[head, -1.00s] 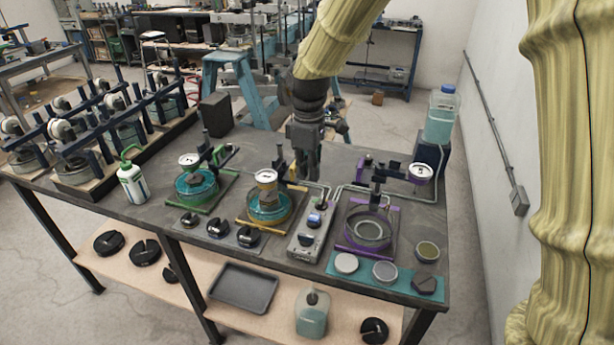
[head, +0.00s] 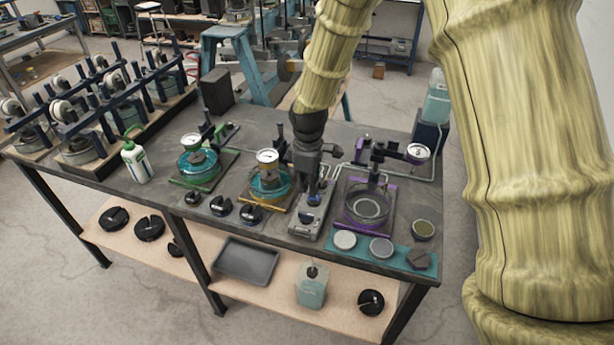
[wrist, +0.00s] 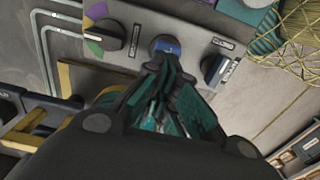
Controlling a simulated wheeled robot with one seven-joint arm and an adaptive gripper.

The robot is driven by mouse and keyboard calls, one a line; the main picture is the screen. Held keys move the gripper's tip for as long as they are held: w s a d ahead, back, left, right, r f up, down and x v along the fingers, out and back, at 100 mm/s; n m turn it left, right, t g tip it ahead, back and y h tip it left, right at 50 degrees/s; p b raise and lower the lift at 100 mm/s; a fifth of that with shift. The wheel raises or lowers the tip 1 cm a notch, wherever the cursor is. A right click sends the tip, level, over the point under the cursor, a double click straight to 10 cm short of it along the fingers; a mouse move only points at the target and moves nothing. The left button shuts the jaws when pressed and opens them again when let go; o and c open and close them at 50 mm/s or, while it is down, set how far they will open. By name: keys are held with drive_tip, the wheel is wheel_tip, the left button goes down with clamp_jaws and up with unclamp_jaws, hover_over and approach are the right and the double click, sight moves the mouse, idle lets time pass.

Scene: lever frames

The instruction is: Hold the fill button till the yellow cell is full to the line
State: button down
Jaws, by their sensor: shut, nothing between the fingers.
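My gripper (head: 313,192) is shut and empty, pointing down over the grey control box (head: 298,229). In the wrist view its fingertips (wrist: 163,62) are at the near edge of the blue fill button (wrist: 168,44) and cover part of it. I cannot tell whether they touch or press it. The selector knob (wrist: 104,36), with purple, green and yellow marks around it, is left of the button. The yellow cell (head: 268,183), with a yellow frame and a dial gauge (head: 267,156) on top, stands just left of my gripper. It holds teal liquid. Its level against the line is too small to read.
A green-framed cell (head: 198,165) stands at the left and a purple-framed cell (head: 367,207) at the right. Another black knob (wrist: 216,70) is right of the button. Pipes run behind the box to the water tank (head: 437,97). Several dark weights lie in front.

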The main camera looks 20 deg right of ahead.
sight(309, 196)
drive_tip(key=shift+f, duration=0.15)
wheel_tip(309, 196, down, 2)
drive_tip(key=shift+f+b, duration=0.1)
drive_tip(key=shift+b, duration=0.25)
drive_tip(key=shift+s+f, duration=0.15)
drive_tip(key=shift+s, duration=0.05)
drive_tip(key=shift+s+a+f, duration=0.1)
drive_tip(key=shift+s+f, duration=0.1)
idle(2.1)
drive_tip(key=shift+r, duration=0.1)
idle(2.3)
drive_tip(key=r+p, duration=0.2)
drive_tip(key=r, duration=0.1)
drive_tip(key=r+p, duration=0.1)
drive_tip(key=r, duration=0.1)
drive_tip(key=shift+w+p, duration=0.25)
drive_tip(key=shift+p, duration=0.1)
wheel_tip(309, 196, up, 10)
drive_tip(key=b, duration=0.3)
drive_tip(key=shift+w, duration=0.15)
drive_tip(key=shift+f, duration=0.15)
